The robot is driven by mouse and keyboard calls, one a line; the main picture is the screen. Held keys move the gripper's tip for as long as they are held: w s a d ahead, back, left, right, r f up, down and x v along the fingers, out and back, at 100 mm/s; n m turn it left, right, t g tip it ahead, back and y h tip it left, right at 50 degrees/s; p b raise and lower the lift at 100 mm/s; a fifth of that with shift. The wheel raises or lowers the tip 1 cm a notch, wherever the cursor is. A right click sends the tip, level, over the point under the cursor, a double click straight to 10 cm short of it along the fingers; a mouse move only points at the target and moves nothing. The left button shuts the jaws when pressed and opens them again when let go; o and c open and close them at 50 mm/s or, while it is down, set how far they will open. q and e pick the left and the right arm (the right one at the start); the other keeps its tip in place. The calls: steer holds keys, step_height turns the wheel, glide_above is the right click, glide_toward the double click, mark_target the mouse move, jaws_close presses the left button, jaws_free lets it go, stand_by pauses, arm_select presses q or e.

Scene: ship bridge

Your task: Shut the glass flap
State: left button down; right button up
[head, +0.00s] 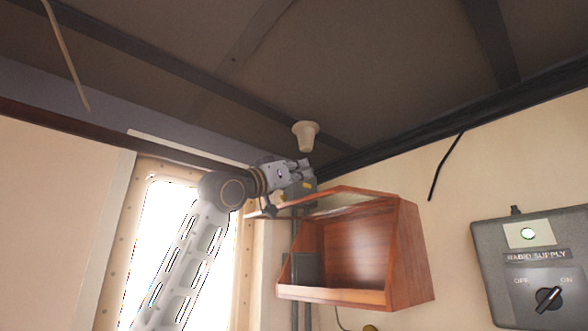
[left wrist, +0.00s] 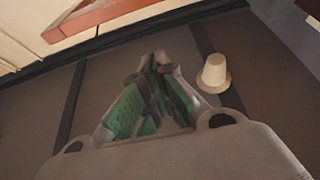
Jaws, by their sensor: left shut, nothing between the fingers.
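A wooden wall cabinet (head: 415,262) hangs right of the window in the head view, with its front open. Its glass flap (head: 352,202) is raised at the top, its wooden frame sticking out forward and left. My left gripper (head: 306,172) is shut and empty, close above the flap's left part; I cannot tell whether they touch. In the left wrist view the left gripper (left wrist: 158,62) has its fingertips together, and a reddish wooden edge (left wrist: 95,18) shows at the top left. My right gripper is not in view.
A cream cone-shaped fitting (head: 306,135) hangs from the ceiling just above the left gripper; it also shows in the left wrist view (left wrist: 215,73). A grey radio supply box (head: 500,262) is on the wall at right. A bright window (head: 165,235) lies behind my left arm.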

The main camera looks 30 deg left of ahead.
arm_select(q)
steer(key=shift+w+d+f+p, duration=0.15)
steer(key=shift+w+f, duration=0.15)
steer(key=shift+f, duration=0.25)
steer(key=shift+w+d+f+p, duration=0.1)
steer(key=shift+w+f+p, duration=0.15)
steer(key=shift+f, duration=0.35)
steer(key=shift+w+d+f+p, duration=0.1)
steer(key=shift+w+f, duration=0.25)
steer(key=shift+f, duration=0.2)
steer(key=shift+f, duration=0.15)
